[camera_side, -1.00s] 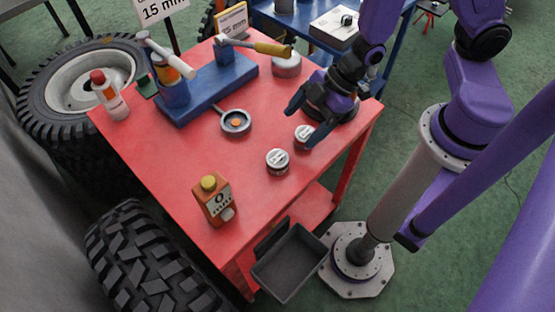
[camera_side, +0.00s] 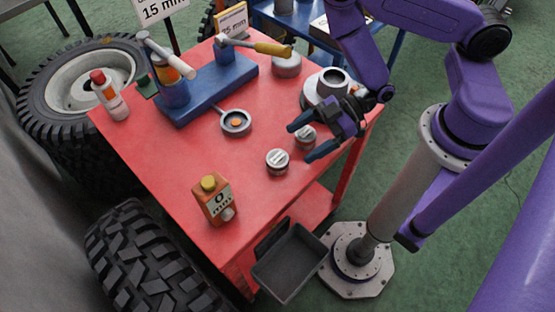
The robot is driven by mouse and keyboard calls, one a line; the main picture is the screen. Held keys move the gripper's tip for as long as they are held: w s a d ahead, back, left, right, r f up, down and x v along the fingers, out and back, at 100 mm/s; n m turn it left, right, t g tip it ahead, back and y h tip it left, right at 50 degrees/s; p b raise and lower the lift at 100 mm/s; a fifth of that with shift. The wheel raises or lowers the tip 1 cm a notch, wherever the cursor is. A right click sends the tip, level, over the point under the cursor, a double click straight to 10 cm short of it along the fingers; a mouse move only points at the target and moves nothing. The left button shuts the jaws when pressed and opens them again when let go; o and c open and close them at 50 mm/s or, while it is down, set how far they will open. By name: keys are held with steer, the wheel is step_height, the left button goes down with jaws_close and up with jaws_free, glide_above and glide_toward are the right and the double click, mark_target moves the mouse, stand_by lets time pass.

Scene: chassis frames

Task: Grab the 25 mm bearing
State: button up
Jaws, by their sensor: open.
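Two small silver-and-dark round parts that look like bearings lie on the red table (camera_side: 235,180). The nearer one (camera_side: 277,161) is in plain view, and the other one (camera_side: 305,135) is partly framed by my gripper (camera_side: 300,143). Their labels are too small to read, so I cannot tell which is 25 mm. My gripper is open and tilted low over the table's right side, with one dark finger on each side of the second part. I cannot tell if the fingers touch it.
A larger silver part with a dark opening (camera_side: 325,86) stands behind my gripper. An orange bottle (camera_side: 213,200) stands at the front. A dark bin (camera_side: 290,262) sits below the front edge. The middle front is clear.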

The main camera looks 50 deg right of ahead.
mark_target(278, 158)
steer(key=x, duration=0.6)
steer(key=shift+d, duration=0.1)
steer(key=shift+r, duration=0.1)
steer(key=c, duration=1.5)
